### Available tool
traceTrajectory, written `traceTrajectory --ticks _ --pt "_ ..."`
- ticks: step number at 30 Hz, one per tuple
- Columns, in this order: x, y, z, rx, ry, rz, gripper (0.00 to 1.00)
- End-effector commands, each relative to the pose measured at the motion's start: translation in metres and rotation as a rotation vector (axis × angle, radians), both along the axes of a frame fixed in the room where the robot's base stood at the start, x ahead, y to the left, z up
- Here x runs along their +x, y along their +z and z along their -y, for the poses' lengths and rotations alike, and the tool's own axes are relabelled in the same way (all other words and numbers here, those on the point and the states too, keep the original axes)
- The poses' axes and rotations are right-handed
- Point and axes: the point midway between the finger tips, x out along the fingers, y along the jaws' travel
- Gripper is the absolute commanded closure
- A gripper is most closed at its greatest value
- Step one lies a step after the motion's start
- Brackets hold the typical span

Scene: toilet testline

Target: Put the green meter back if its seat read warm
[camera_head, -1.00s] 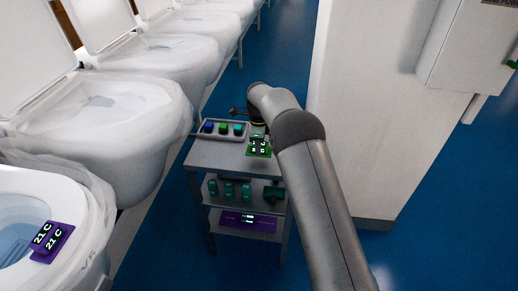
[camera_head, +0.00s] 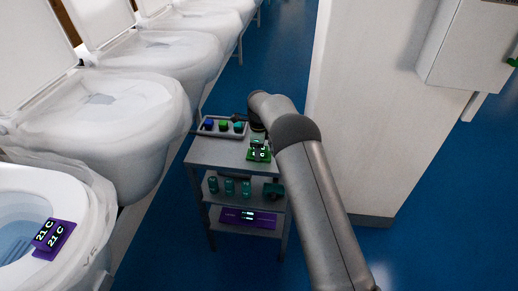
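The green meter (camera_head: 259,155) lies at the right side of the grey cart's top shelf, its lit display too small to read surely. My gripper (camera_head: 256,131) is at the end of the arm, just behind and above the green meter. The wrist and the small picture size hide its fingers, so I cannot tell whether it touches the meter. A purple meter (camera_head: 53,238) showing 21 C lies on the seat of the nearest toilet (camera_head: 85,190) at the left.
The cart (camera_head: 205,157) carries a grey tray (camera_head: 213,134) with blue, green and teal pieces. Its lower shelves hold teal cylinders (camera_head: 229,187) and a purple item (camera_head: 248,218). Wrapped toilets (camera_head: 120,115) line the left. A white wall panel (camera_head: 365,130) stands right. Blue floor is open between.

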Motion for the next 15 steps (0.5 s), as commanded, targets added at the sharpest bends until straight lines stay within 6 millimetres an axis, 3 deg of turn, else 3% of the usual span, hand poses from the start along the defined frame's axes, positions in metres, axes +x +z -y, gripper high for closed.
traceTrajectory --ticks 8,15 --pt "0.001 0.016 0.000 0.001 0.000 0.002 0.48" --pt "0.001 0.066 0.000 0.001 0.001 0.004 0.48"
